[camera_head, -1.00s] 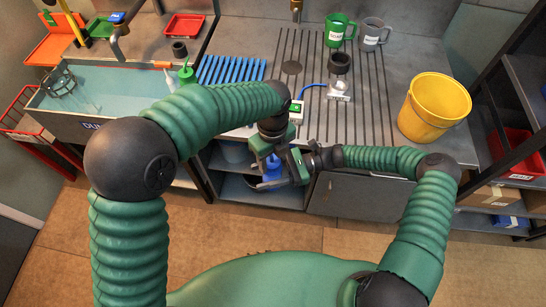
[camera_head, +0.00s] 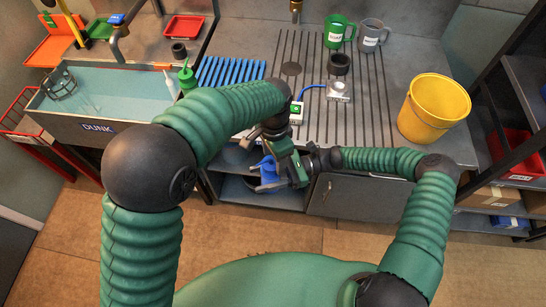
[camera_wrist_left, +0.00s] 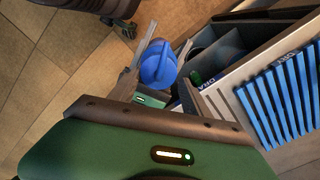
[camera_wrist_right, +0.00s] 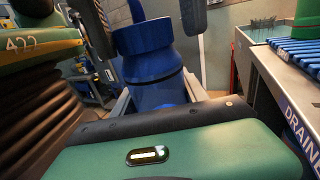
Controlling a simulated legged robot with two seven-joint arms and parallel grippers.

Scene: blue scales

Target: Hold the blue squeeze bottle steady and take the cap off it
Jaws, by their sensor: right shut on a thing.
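The blue squeeze bottle (camera_wrist_right: 155,85) stands upright in the right wrist view, between the fingers of my right gripper (camera_head: 287,172), which is shut on it. Its wide blue cap (camera_wrist_right: 142,37) shows at the top. In the head view the blue bottle top (camera_head: 267,165) shows beside the grippers, over the counter's front edge. My left gripper (camera_wrist_left: 166,60) is open, with its fingers on either side of the blue cap (camera_wrist_left: 158,64) in the left wrist view. Its fingertips also show near the cap in the right wrist view. Any contact cannot be told.
Behind the grippers is the grooved counter with a blue rack (camera_head: 230,72), a small device with a green button (camera_head: 296,110) and a yellow bucket (camera_head: 433,108). A sink basin (camera_head: 75,118) lies left. An open shelf (camera_head: 262,198) is below.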

